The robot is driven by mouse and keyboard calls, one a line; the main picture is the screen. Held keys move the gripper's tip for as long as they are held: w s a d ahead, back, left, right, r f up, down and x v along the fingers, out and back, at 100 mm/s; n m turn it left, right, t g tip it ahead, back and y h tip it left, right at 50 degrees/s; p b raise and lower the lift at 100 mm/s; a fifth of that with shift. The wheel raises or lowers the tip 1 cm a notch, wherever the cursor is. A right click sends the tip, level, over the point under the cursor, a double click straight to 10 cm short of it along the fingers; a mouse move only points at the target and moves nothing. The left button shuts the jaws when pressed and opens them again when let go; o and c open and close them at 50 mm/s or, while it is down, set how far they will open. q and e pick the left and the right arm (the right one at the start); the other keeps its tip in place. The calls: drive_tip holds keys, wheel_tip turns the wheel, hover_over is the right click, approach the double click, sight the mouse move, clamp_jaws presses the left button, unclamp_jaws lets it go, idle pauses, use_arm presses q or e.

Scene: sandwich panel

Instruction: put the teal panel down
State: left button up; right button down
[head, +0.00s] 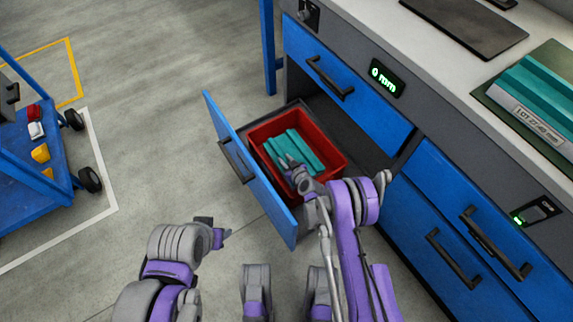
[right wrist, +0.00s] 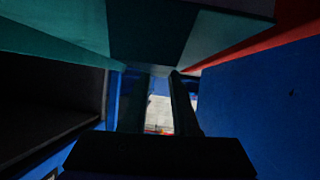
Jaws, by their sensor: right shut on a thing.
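The teal panel (head: 304,149) is ribbed and shows inside the outline of a red bin (head: 332,152) in the open drawer. My right gripper (head: 290,163) is shut on the panel at its near left side and hides part of it. In the right wrist view the teal panel (right wrist: 55,22) spans the top, above the two dark fingers of the right gripper (right wrist: 158,85). I cannot tell whether the panel touches the bin floor. My left gripper (head: 221,235) is low in the head view, outside the drawer and away from the panel; its jaws are unclear.
The open blue drawer front (head: 250,170) stands left of the bin. A second teal panel stack (head: 540,90) with a lot label lies on a green mat on the counter (head: 470,88). A blue cart (head: 40,180) stands at the left. The floor between is clear.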

drive_tip(key=shift+f+b, duration=0.45)
drive_tip(key=shift+f, duration=1.5)
drive_tip(key=shift+f, duration=0.1)
drive_tip(key=shift+f, duration=0.4)
drive_tip(key=shift+f, duration=0.1)
drive_tip(key=c, duration=0.7)
unclamp_jaws()
